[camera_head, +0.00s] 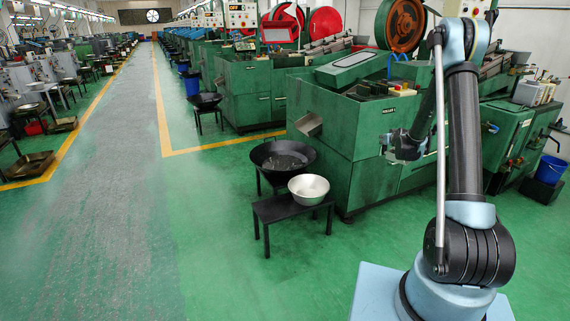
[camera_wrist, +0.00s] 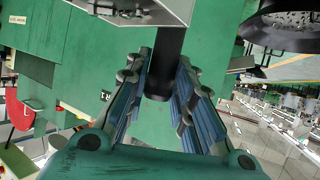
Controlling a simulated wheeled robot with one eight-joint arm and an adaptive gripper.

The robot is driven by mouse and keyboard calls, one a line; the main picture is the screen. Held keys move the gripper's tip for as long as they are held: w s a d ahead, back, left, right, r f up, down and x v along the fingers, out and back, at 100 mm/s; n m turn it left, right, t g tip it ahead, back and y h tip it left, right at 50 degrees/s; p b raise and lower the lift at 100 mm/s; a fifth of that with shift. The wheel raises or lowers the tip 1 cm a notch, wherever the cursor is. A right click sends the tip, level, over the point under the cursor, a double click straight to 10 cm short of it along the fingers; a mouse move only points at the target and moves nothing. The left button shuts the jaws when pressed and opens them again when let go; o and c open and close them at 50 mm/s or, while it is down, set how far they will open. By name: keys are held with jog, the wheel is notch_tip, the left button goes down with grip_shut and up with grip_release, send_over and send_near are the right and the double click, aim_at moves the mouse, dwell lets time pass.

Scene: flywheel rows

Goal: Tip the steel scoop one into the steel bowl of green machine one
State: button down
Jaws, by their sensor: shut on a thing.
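My gripper (camera_wrist: 165,75) is shut on the dark handle (camera_wrist: 171,55) of the steel scoop (camera_wrist: 150,10), whose grey metal part shows at the top edge of the wrist view, cut off by the frame. In the head view, my gripper (camera_head: 405,146) is in front of the side of the nearest green machine (camera_head: 345,125), and I cannot make out the scoop there. The steel bowl (camera_head: 309,190) stands on a black stool (camera_head: 275,210) in front of that machine, left of and lower than my gripper, apart from it.
A wide black pan (camera_head: 282,158) stands behind the bowl, below the machine's chute (camera_head: 308,124); a dark pan with metal bits (camera_wrist: 285,28) shows in the wrist view. A blue bucket (camera_head: 551,169) is at the right. The green floor (camera_head: 215,230) left of the stool is clear.

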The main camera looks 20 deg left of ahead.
jog(key=s+a+f+n+g+y, duration=0.1)
jog(key=a+f+n+g+y, duration=0.2)
jog(key=a, duration=1)
jog(key=a+f+n+y, duration=0.2)
jog(key=a+f, duration=0.3)
jog(key=a, duration=0.9)
jog(key=s+a+f+n+g+y, duration=0.1)
jog(key=s+a+f, duration=0.1)
jog(key=a, duration=0.5)
jog(key=s+a+f+n+g+y, duration=0.1)
jog(key=s+a+f+n+g, duration=0.1)
jog(key=s+a, duration=0.3)
jog(key=s+a+f+n+g+y, duration=0.1)
jog(key=s+a+f+n, duration=0.1)
jog(key=a, duration=0.9)
jog(key=shift+s+a+f+g+y, duration=0.2)
jog(key=shift+s+f+g+y, duration=0.2)
jog(key=shift+s+f, duration=0.3)
jog(key=shift+f, duration=0.2)
